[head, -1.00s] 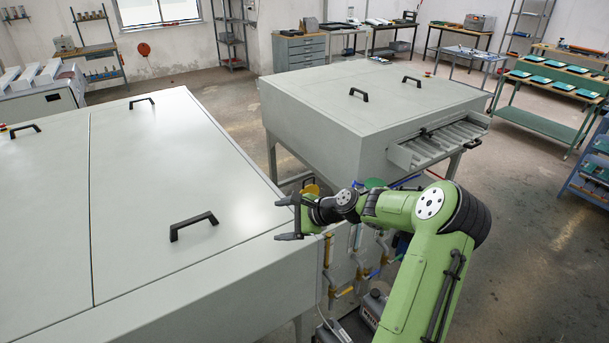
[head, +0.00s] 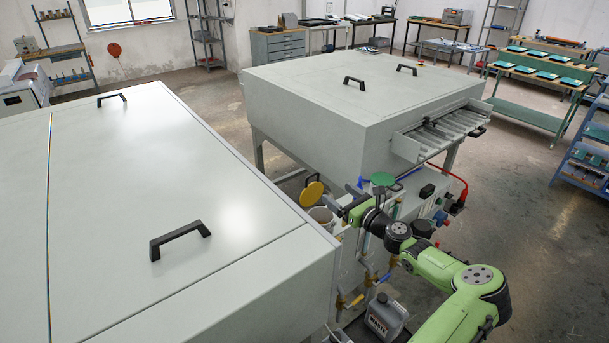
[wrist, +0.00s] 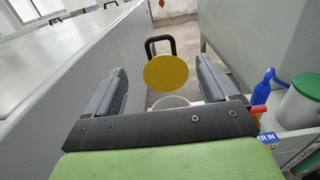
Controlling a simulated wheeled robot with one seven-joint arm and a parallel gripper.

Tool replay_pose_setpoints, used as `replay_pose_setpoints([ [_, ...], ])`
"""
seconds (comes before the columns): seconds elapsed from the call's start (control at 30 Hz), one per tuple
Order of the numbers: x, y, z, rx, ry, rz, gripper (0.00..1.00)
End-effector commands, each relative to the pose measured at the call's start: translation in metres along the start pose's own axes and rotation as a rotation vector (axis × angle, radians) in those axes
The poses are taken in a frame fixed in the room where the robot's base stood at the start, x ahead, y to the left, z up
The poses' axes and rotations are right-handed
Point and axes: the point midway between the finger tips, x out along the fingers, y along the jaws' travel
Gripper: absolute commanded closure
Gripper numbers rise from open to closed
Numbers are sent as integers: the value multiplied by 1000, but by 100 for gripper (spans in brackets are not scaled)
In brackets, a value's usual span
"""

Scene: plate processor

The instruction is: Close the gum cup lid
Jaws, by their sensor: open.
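A round yellow lid (head: 312,193) stands raised at the back of a white cup (head: 322,216) in the gap between the two grey machines. I take this to be the gum cup; no label on it is readable. In the wrist view the yellow lid (wrist: 166,73) shows face-on between my fingers, with part of the white cup rim (wrist: 170,102) below it. My gripper (wrist: 160,75) is open and empty, pointing towards the lid, apart from it as far as I can tell. In the head view my gripper (head: 346,207) is partly hidden, just right of the cup.
The near machine's wall (wrist: 70,75) runs close along the left. A grey jug (head: 386,318) stands below. A black handle (wrist: 160,42) shows behind the yellow lid.

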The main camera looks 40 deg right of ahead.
Motion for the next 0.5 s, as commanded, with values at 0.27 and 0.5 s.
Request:
replay_pose_setpoints([
  [0.27, 64, 3, 1, -2, 0, 5, 14],
  [0.5, 122, 3, 1, -3, 0, 4, 14],
])
